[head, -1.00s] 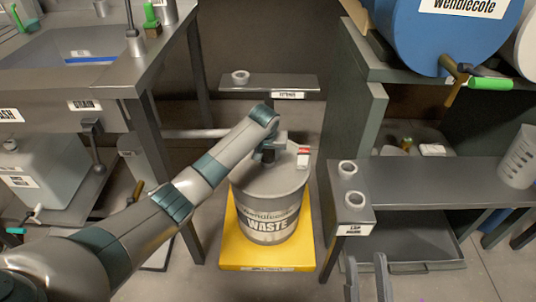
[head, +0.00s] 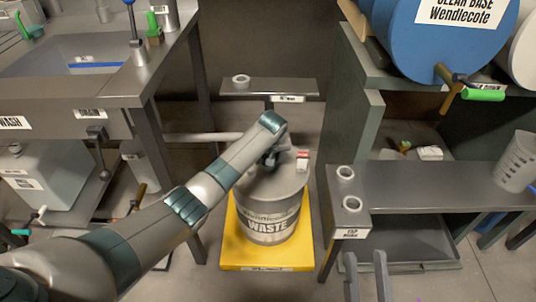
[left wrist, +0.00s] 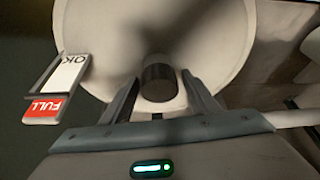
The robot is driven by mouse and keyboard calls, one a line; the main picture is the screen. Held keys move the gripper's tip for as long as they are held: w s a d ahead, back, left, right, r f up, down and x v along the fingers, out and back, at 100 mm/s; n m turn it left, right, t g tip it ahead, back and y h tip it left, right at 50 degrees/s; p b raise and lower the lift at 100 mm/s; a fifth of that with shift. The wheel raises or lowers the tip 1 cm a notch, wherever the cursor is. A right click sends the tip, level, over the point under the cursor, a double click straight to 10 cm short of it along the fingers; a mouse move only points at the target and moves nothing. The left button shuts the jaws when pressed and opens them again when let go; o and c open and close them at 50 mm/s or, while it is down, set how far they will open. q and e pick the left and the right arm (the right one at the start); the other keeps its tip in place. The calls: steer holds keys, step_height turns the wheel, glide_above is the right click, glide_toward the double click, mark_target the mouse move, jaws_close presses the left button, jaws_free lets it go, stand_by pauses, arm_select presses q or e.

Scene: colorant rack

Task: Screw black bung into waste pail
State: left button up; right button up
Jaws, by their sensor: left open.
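The waste pail (head: 268,222) is a grey drum with a WASTE label. It stands upright on a yellow base. My left arm reaches over it, and my left gripper (head: 271,160) points down at its top. In the left wrist view, the black bung (left wrist: 158,84) is a short dark cylinder over the pail's pale lid (left wrist: 215,50). The open fingers of my left gripper (left wrist: 160,78) stand on either side of it, with gaps showing. I cannot tell whether the bung is seated in the lid. My right gripper (head: 366,275) is open and empty at the bottom edge.
A red and white OK/FULL tag (left wrist: 58,88) sits at the pail's rim. A bench with ring holders (head: 347,173) is on the right, and a small shelf (head: 285,87) is behind the pail. A sink bench (head: 75,75) is on the left. A blue drum (head: 425,45) is at upper right.

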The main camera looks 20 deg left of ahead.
arm_select(q)
steer(key=shift+d+r+n+g+y+p, duration=0.15)
steer(key=shift+n+g+y+p, duration=0.25)
steer(key=shift+n, duration=0.6)
steer(key=shift+n+y, duration=0.3)
steer(key=shift+n, duration=0.7)
steer(key=c, duration=1)
steer(key=shift+o, duration=0.2)
steer(key=shift+p, duration=0.35)
